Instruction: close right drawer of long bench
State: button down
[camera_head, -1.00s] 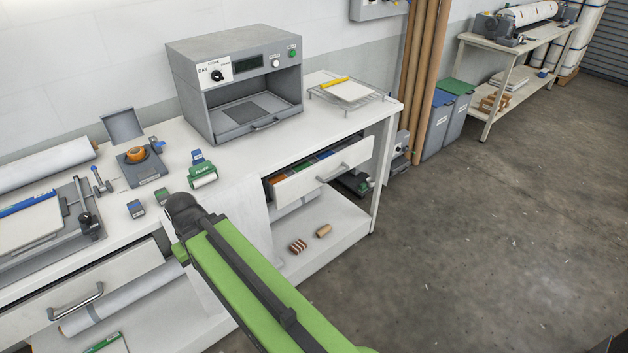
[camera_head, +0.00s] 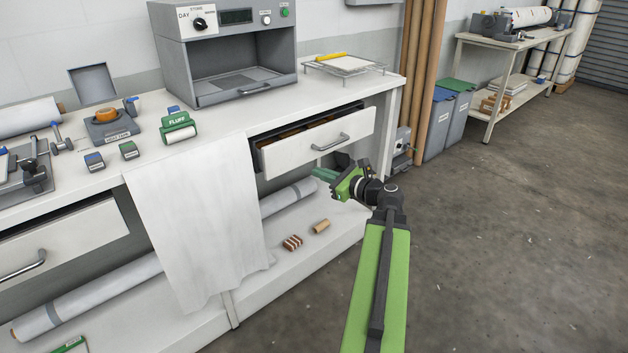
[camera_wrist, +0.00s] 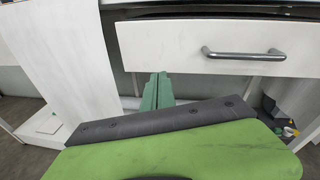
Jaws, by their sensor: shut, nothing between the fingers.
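The long bench (camera_head: 225,128) has a right drawer (camera_head: 318,143) that stands partly open, with a dark gap behind its white front and some brown contents showing. Its metal handle (camera_head: 330,143) is on the front. In the wrist view the drawer front (camera_wrist: 170,45) fills the upper part, with the handle (camera_wrist: 243,53) to the right. My gripper (camera_head: 318,173) is shut and empty, just below the drawer front near its lower edge. In the wrist view the shut green fingers (camera_wrist: 158,90) point up towards the drawer's lower edge. I cannot tell whether they touch it.
A white cloth (camera_head: 197,220) hangs over the bench front left of the drawer. The left drawer (camera_head: 65,238) is also partly open. The floor at right is clear.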

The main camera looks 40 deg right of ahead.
jog(key=s+d+m+t+h, duration=0.1)
jog(key=s+d+m+h, duration=0.15)
jog(key=s+d, duration=0.2)
jog(key=m, duration=0.1)
send_near(308, 149)
jog(key=w, duration=0.7)
jog(key=shift+d+f+b, duration=0.15)
jog(key=shift+b, duration=0.15)
jog(key=shift+d, duration=0.1)
